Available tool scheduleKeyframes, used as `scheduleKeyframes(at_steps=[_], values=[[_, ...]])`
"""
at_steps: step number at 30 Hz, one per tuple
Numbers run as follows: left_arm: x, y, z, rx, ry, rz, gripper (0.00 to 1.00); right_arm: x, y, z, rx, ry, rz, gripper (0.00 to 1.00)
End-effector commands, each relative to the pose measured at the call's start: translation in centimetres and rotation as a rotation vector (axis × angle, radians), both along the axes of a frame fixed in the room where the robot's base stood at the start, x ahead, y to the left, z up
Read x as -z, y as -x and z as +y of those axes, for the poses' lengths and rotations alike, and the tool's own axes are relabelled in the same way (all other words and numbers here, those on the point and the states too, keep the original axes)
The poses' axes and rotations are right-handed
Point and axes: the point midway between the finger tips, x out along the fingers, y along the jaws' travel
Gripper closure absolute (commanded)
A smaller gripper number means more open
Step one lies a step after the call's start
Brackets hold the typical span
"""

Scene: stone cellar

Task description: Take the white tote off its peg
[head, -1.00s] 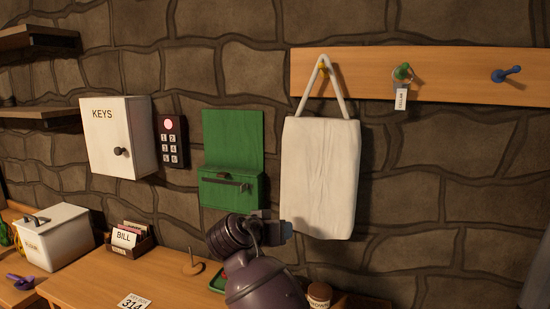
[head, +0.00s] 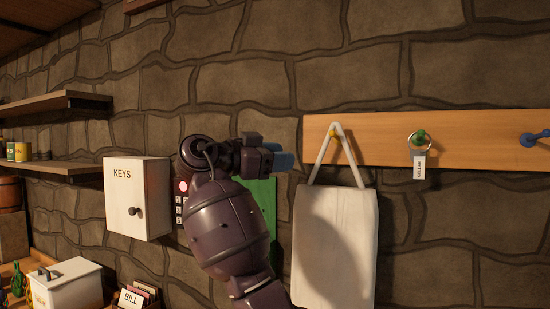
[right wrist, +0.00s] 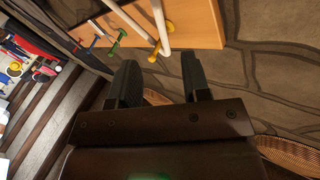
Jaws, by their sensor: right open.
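The white tote (head: 335,240) hangs flat against the stone wall by its strap, which loops over a yellow peg (head: 334,132) on a wooden rail (head: 380,140). My right gripper (head: 284,160) is to the left of the strap, a little below peg height, and is empty. In the right wrist view my right gripper (right wrist: 158,72) has its two dark fingers apart, with the yellow peg (right wrist: 154,52) and the white strap (right wrist: 162,28) just beyond the gap between the fingertips. The strap does not appear to be between the fingers. My left gripper is out of view.
A green peg (head: 419,137) with a ring and tag and a blue peg (head: 530,139) are farther right on the rail. The white KEYS cabinet (head: 137,198) is at left. My right arm partly hides the green wall box (head: 262,205) and the keypad (head: 181,205).

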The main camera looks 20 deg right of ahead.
Motion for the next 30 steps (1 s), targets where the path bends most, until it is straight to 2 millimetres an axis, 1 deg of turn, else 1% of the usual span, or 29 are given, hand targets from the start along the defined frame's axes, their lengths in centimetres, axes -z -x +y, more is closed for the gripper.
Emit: scheduleKeyframes(at_steps=[1, 9, 15, 21, 30], values=[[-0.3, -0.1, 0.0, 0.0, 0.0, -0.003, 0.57, -0.1, 0.0, -0.8, 0.004, 0.0, 0.0, 0.57], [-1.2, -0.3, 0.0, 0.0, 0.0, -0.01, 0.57, -0.1, -0.3, -5.1, 0.003, -0.001, 0.001, 0.57], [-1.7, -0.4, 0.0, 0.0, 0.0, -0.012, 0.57, 0.0, -0.5, -7.8, 0.002, 0.0, 0.001, 0.57], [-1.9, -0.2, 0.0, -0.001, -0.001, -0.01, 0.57, 0.0, -0.7, -9.2, 0.0, -0.001, 0.001, 0.57], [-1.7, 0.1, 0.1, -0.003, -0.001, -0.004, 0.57, 0.1, -0.7, -9.5, -0.001, 0.0, 0.002, 0.57]])
